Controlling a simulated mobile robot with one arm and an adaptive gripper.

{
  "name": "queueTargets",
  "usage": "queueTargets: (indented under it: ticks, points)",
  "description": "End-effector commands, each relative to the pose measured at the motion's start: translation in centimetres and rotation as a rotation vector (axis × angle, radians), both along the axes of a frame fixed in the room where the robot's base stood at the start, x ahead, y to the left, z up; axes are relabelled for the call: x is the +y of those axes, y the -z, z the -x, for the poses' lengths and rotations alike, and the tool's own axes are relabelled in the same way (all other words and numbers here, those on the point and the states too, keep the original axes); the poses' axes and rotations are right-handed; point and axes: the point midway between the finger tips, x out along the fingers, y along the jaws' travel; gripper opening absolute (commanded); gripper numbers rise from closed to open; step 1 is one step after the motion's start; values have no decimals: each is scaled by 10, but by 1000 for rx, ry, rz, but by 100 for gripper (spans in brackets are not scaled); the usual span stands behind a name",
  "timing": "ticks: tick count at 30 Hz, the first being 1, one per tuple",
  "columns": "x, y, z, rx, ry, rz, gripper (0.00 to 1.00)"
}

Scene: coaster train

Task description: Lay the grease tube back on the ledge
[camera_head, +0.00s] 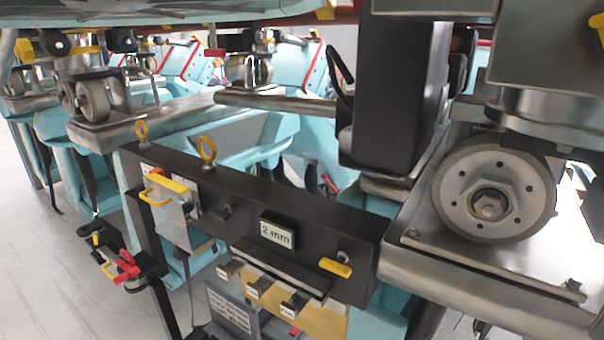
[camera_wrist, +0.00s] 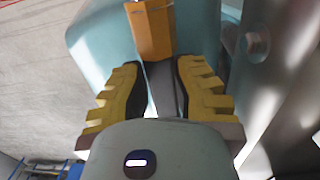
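My gripper (camera_wrist: 160,80) shows in the wrist view, with two yellow stepped fingers and dark inner pads set apart. An orange, angular piece (camera_wrist: 154,30) with a small metal part at its top lies just beyond the fingertips. It may be the grease tube, but I cannot tell for certain. A dark grey strip runs below it between the pads. Whether the pads press on anything is unclear. In the head view a small dark ledge (camera_head: 283,271) juts from the black beam (camera_head: 325,233) under a "2 mm" sign (camera_head: 277,233). I see no clear tube on it. My gripper is not clear in the head view.
A large metal wheel (camera_head: 493,200) stands at right and a black upright block (camera_head: 392,95) behind the beam. Light-blue train bodies (camera_head: 245,133) fill the back. Grey floor (camera_head: 60,285) is clear at lower left.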

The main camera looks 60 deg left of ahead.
Motion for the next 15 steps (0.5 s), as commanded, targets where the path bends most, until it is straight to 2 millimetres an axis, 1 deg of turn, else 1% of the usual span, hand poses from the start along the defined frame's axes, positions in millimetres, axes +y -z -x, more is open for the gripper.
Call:
queueTargets:
  ticks: [1, 5, 6, 15]
  points:
    - [0, -1, 0, -2, 1, 0, 33]
    - [0, -1, 0, -1, 1, 0, 47]
    - [0, 0, 0, -1, 1, 0, 48]
    - [0, -1, 0, 0, 1, -1, 48]
